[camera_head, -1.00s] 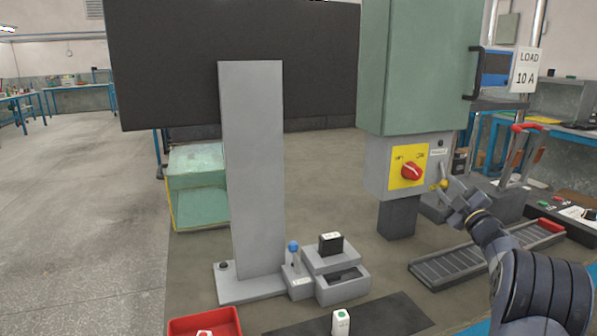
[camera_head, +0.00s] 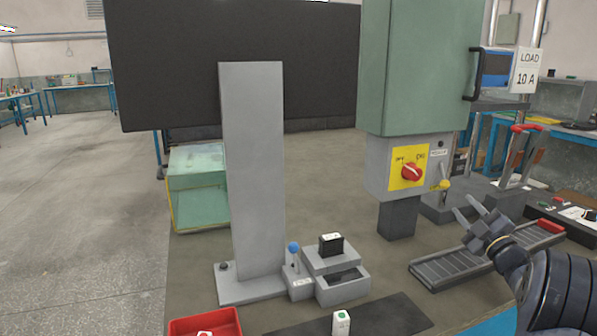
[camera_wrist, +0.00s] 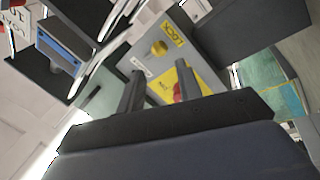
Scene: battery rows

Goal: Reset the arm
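My gripper (camera_head: 469,212) is at the right in the head view, in front of and below the grey switch box and clear of it. Its two fingers stand apart with nothing between them; they also show spread in the wrist view (camera_wrist: 160,90). The arm comes in from the lower right corner.
A green cabinet (camera_head: 415,65) sits above the switch box. A slotted grey tray (camera_head: 450,266) lies beneath my gripper. A grey post (camera_head: 253,180), a small grey holder (camera_head: 342,287) and a red bin (camera_head: 200,322) stand left. The bench between post and cabinet is mostly clear.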

